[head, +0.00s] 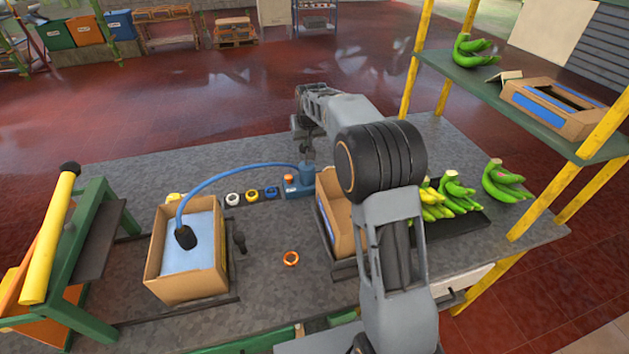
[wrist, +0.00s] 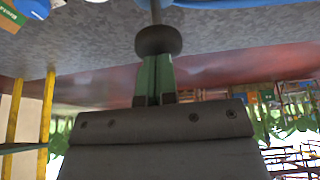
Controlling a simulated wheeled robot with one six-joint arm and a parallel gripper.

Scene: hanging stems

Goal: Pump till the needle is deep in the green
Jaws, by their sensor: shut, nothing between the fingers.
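The blue pump (head: 307,174) stands on the grey table behind the middle, with a blue hose (head: 235,168) arching left from it. Its dark round knob (wrist: 158,40) on a thin rod shows in the wrist view. My gripper (head: 304,143) is above the pump, fingers pointing down. In the wrist view my gripper (wrist: 155,62) has its green fingers shut together, with their tips at the knob; I cannot tell whether they touch it. The hose's black end (head: 185,237) lies over the left carton. I cannot make out a gauge needle or green zone.
An open carton (head: 188,290) with a pale blue liner stands at left. Another carton (head: 340,225) is partly behind my arm. Bananas (head: 455,195) lie at right. A yellow-posted shelf (head: 470,70) stands right.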

